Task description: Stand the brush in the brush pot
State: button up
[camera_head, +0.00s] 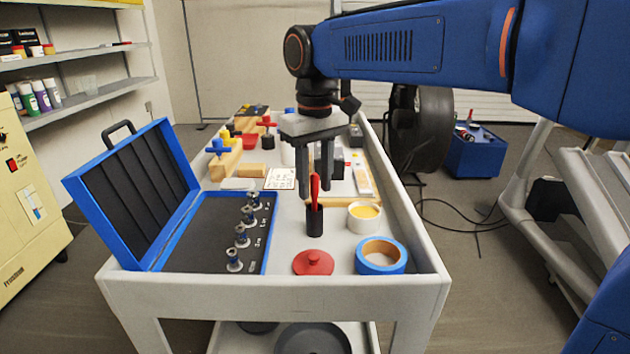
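The brush (315,189) has a red handle and stands roughly upright, its lower end inside the black brush pot (315,222). The pot stands on the white cart top, right of the blue case. My gripper (315,194) points down above the pot. Its two dark fingers are apart, one on each side of the brush handle, with gaps showing between them and the handle. The brush's lower end is hidden by the pot wall.
An open blue case (133,195) holds several metal bits at left. Wooden blocks and clamps crowd the cart's far end.

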notch_tip(320, 180, up, 17)
jog(key=shift+r, duration=0.2)
dwell(0.6)
dwell(0.6)
